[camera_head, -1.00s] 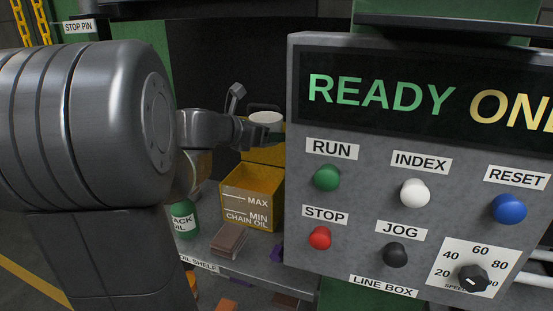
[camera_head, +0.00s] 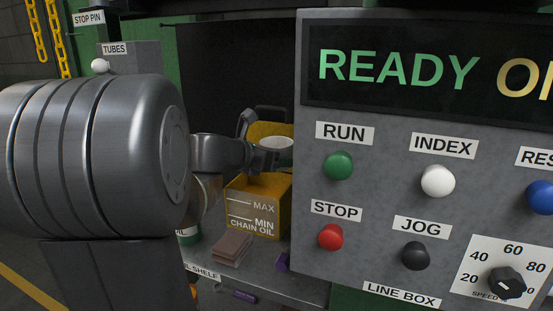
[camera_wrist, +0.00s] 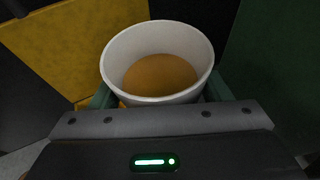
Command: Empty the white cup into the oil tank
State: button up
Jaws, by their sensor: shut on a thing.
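The white cup (camera_head: 277,147) is in my gripper (camera_head: 268,160), over the oil tank's top in the head view. The wrist view shows the cup (camera_wrist: 122,60) from above, with amber-brown liquid inside and looking close to upright. My green fingers (camera_wrist: 158,98) are shut on its sides. The oil tank (camera_head: 262,212) is a yellow box marked MAX, MIN and CHAIN OIL, with its yellow lid (camera_head: 262,131) raised behind. A yellow panel also shows at left in the wrist view (camera_wrist: 90,40). The tank's inside is hidden in the head view.
The grey line box (camera_head: 390,225) with buttons stands close on the right of the tank. A brown block (camera_head: 232,247) and a partly hidden green can (camera_head: 188,236) are on the oil shelf (camera_head: 270,276). A TUBES box (camera_head: 130,58) stands behind my arm.

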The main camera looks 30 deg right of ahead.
jog(key=shift+f+b, duration=0.35)
jog(key=shift+f, duration=0.05)
jog(key=shift+s+d+f+n+g+h+b, duration=0.15)
jog(key=shift+s+f+n+g+h+b, duration=0.15)
jog(key=shift+f+n, duration=0.25)
jog(key=shift+s+d+f+n+g+h+b, duration=0.1)
jog(key=shift+f+n+g+h+b, duration=0.1)
jog(key=shift+f+n+h+b, duration=0.3)
jog(key=shift+s+d+r+n+p, duration=0.2)
jog(key=shift+n+p, duration=0.15)
jog(key=shift+n, duration=0.4)
jog(key=n+h, duration=0.2)
jog(key=shift+s+r+n+p, duration=0.1)
jog(key=shift+r+n+p, duration=0.15)
jog(key=shift+n+p, duration=0.05)
jog(key=shift+r+n+h, duration=0.1)
jog(key=shift+n+h, duration=0.4)
jog(key=shift+n, duration=0.3)
jog(key=shift+n+h+p, duration=0.3)
jog(key=shift+n+p, duration=0.15)
jog(key=shift+n, duration=0.15)
jog(key=shift+n+p, duration=0.3)
jog(key=shift+n, duration=0.1)
jog(key=shift+n, duration=0.4)
